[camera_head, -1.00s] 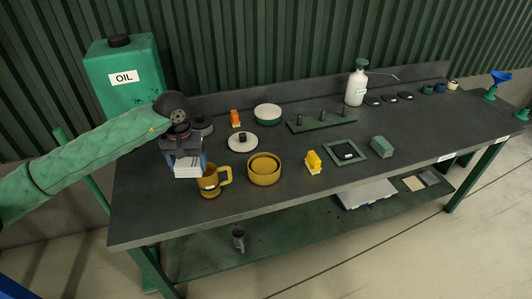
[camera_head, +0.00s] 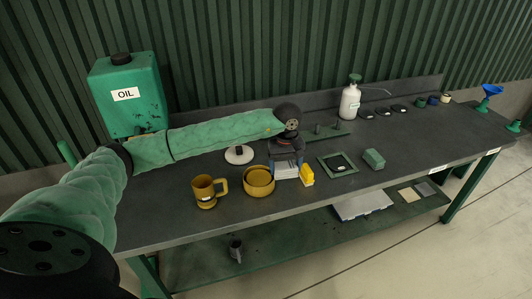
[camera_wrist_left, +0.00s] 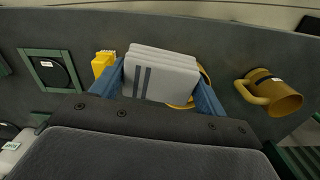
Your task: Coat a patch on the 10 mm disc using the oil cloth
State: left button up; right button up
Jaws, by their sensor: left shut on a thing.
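My left gripper (camera_head: 287,165) is shut on a folded pale grey cloth (camera_head: 284,173) with dark stripes, held above the bench between the yellow bowl and the yellow block. The wrist view shows the cloth (camera_wrist_left: 165,72) between blue fingers (camera_wrist_left: 163,82). A black disc with a white label (camera_head: 339,167) lies inside a green square frame (camera_head: 352,171), right of the gripper; the wrist view shows this disc (camera_wrist_left: 52,72) too. Several more dark discs (camera_head: 383,111) lie near the bottle. I cannot read which disc is 10 mm. My right gripper is not in view.
A yellow mug (camera_head: 205,189), yellow bowl (camera_head: 258,190), yellow block (camera_head: 307,175) and green block (camera_head: 374,158) stand near the front edge. Behind are a pale round dish (camera_head: 239,155), a pegged green board (camera_head: 341,132) and a white bottle (camera_head: 349,104). An oil can (camera_head: 127,95) stands left.

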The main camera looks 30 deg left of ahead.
aim_at(259, 178)
pick_arm(q)
jog(key=shift+w+a+f+n+p, duration=0.25)
jog(key=shift+a+f+n, duration=0.5)
jog(key=shift+a+n, duration=0.9)
jog(key=shift+w+a+f+n+p, duration=0.15)
jog(key=shift+a+f+n+p, duration=0.5)
jog(key=shift+a, duration=1.55)
jog(key=shift+w+a+f+n+p, duration=0.15)
jog(key=shift+a+f+n, duration=0.65)
jog(key=shift+a+n, duration=1)
notch_tip(259, 178, down, 2)
jog(key=shift+a+f, duration=0.1)
jog(key=shift+f, duration=0.05)
jog(key=shift+w+f, duration=0.1)
jog(key=shift+f, duration=0.55)
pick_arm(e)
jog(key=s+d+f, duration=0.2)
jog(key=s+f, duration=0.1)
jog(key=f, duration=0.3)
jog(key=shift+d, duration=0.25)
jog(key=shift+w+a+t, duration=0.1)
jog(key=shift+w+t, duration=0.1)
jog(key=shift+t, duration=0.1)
pick_arm(q)
jog(key=shift+f, duration=0.1)
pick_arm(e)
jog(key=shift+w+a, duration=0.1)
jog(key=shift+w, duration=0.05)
